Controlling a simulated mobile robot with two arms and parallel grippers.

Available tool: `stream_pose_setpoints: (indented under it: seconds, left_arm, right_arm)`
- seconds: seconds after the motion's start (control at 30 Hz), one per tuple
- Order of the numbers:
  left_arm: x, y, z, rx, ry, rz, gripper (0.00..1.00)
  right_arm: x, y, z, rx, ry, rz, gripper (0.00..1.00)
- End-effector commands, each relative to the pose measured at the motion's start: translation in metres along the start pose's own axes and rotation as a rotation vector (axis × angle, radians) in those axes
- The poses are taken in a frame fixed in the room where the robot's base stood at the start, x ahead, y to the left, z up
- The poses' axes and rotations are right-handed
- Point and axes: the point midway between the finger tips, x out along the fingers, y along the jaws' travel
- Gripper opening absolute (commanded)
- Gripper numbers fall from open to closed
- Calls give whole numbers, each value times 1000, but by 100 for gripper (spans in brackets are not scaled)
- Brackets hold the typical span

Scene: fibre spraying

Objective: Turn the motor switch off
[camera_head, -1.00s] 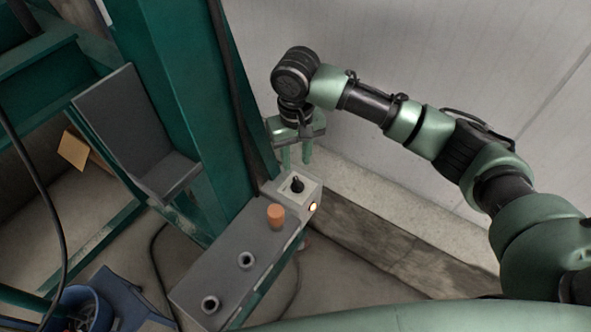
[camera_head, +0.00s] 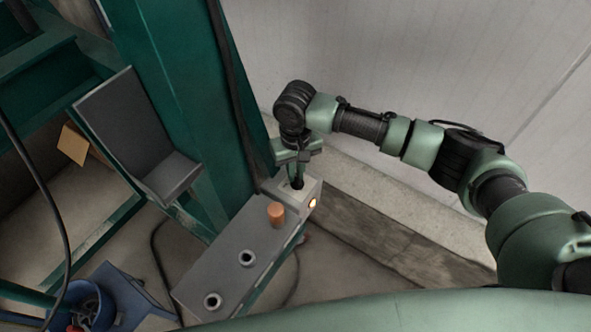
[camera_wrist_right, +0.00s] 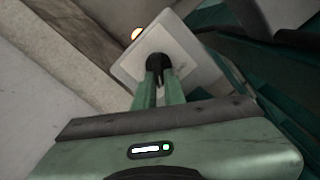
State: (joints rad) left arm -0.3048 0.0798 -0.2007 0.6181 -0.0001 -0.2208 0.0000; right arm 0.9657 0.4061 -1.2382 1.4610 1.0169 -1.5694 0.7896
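The motor switch is a small black knob on a pale square plate (camera_head: 309,187) at the far end of the grey control box. In the right wrist view the black switch knob (camera_wrist_right: 157,61) stands on the pale plate, its lower part hidden by my fingers. My right gripper (camera_head: 297,178) points down over the plate. In the right wrist view its two green fingers (camera_wrist_right: 159,78) are close together at the knob, one on each side, and look shut on it. My left gripper is out of view.
The grey control box (camera_head: 228,265) carries an orange button (camera_head: 276,213) and two round sockets. A small lamp (camera_head: 312,203) glows on its end. A green post (camera_head: 180,100) stands close to the left of my right gripper. A pale wall is behind.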

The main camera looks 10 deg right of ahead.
Motion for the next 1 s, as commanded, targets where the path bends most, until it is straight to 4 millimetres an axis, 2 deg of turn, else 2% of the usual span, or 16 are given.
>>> stream_pose_setpoints:
  seconds: [0.27, 0.47, 1.0]
  left_arm:
    - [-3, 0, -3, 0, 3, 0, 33]
    - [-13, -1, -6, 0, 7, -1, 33]
    - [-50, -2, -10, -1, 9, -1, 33]
  right_arm:
    - [-2, 0, 0, -19, 0, 0, 0]
    - [-4, -2, 0, -99, -1, -1, 0]
    - [-4, -8, 2, -573, 0, -1, 0]
